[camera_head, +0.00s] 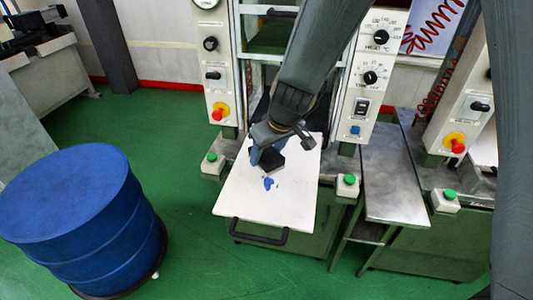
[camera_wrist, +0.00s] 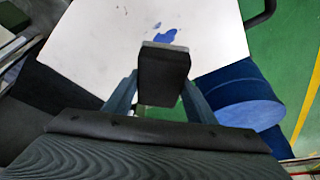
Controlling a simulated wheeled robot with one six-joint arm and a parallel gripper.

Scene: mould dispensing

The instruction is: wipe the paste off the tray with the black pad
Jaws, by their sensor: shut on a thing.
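The white tray (camera_head: 241,194) sits pulled out in front of the press, with a dark handle along its front edge. Blue paste (camera_head: 268,183) lies as a small patch with specks near the tray's middle. My gripper (camera_head: 262,152) is over the back part of the tray, shut on the black pad (camera_head: 272,161). The wrist view shows the black pad (camera_wrist: 163,68) between the two fingers (camera_wrist: 160,92), with the paste (camera_wrist: 166,35) just beyond it on the tray (camera_wrist: 100,35). I cannot tell whether the pad touches the tray.
A blue drum (camera_head: 75,195) stands on the green floor at the left. Green buttons on boxes (camera_head: 347,186) (camera_head: 212,164) flank the tray. Press control panels (camera_head: 374,75) rise behind it. A metal side table (camera_head: 395,190) stands at the right.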

